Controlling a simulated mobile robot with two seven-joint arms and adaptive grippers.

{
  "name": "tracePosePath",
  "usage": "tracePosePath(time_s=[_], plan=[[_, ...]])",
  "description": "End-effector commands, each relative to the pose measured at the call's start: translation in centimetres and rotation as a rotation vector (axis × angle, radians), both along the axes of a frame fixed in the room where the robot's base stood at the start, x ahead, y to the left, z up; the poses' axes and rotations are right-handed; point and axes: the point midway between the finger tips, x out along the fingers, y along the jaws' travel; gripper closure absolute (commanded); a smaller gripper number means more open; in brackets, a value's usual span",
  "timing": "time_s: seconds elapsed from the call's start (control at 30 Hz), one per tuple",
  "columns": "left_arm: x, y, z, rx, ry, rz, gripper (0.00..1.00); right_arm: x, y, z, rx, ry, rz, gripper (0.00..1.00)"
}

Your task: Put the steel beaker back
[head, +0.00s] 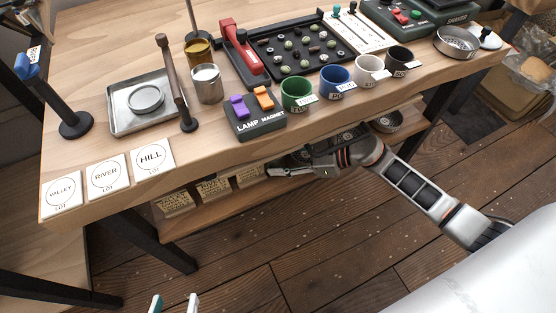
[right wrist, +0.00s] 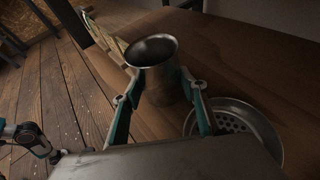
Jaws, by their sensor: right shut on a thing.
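A steel beaker (right wrist: 158,85) with a flared rim stands between the fingers of my right gripper (right wrist: 160,108) in the right wrist view. The fingers close on its two sides, and it is over the wooden lower shelf (right wrist: 228,60). In the head view my right gripper (head: 292,168) reaches in at the lower shelf, under the table's front edge; the beaker is hard to make out there. My left gripper (head: 174,303) shows only its two fingertips at the bottom edge, apart with nothing seen between them.
A perforated metal bowl (right wrist: 245,125) lies close to the right finger. Tan lot bags (head: 213,188) stand on the shelf's left.

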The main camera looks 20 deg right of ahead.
Motion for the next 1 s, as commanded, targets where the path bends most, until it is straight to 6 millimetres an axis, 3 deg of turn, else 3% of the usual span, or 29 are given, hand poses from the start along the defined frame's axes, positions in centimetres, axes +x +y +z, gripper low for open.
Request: tracePosePath(time_s=[0.07,0.17,0.37,0.63,0.67,0.7,0.73,1.0], plan=[[0.0,-0.1,-0.1,-0.01,0.001,0.003,0.6,1.0,0.1,-0.4,0.002,0.005,0.0,0.85],[0.3,-0.4,0.4,-0.044,-0.006,0.013,0.6,0.6,0.1,-1.9,0.003,0.01,-0.001,0.85],[0.9,-1.0,1.3,-0.074,-0.024,0.02,0.6,0.8,0.1,-1.6,0.001,0.002,0.0,0.85],[0.5,-1.2,0.6,-0.092,-0.006,0.027,0.6,0.7,0.0,-2.1,0.001,0.003,0.0,0.85],[0.5,-1.3,0.7,-0.097,-0.007,0.029,0.6,0.7,0.0,-2.1,0.0,0.004,0.0,0.55],[0.5,-1.3,0.8,-0.1,-0.007,0.029,0.6,0.8,0.0,-2.0,0.0,0.002,0.0,0.45],[0.4,-1.4,0.7,-0.1,-0.007,0.029,0.6,0.8,0.0,-1.9,0.0,0.002,0.001,0.41],[0.3,-1.3,0.6,-0.096,-0.003,0.028,0.6,0.8,0.1,-1.9,0.001,0.001,0.001,0.41]])
